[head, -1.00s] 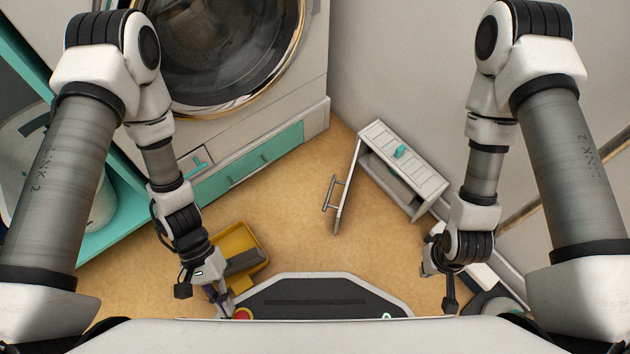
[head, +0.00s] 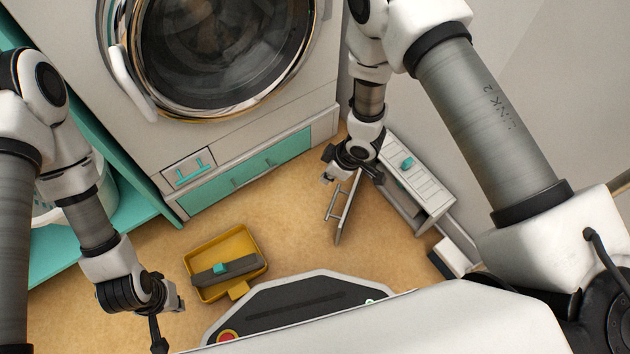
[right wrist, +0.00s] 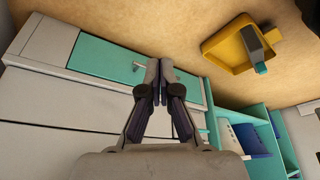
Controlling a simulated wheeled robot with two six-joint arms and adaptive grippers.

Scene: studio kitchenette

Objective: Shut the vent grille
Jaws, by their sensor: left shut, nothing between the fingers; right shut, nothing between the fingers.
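The vent grille (head: 347,212) is a narrow hinged panel with a bar handle, seen nearly edge-on in the head view. It stands swung out from a low white slatted box (head: 418,181) with a small teal knob on top. My right gripper (head: 345,176) is shut and empty, above the far end of the panel and beside the box; it hides that end, and I cannot tell whether it touches. The right wrist view shows its closed fingers (right wrist: 160,72) but not the grille. My left gripper (head: 172,312) is shut and empty, low at the left.
A washing machine (head: 222,125) with a teal drawer front (head: 245,172) stands behind. A yellow tray (head: 256,240) holding a dark bar lies on the floor at centre left. A teal shelf (head: 130,215) is at the left. Floor between tray and grille is clear.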

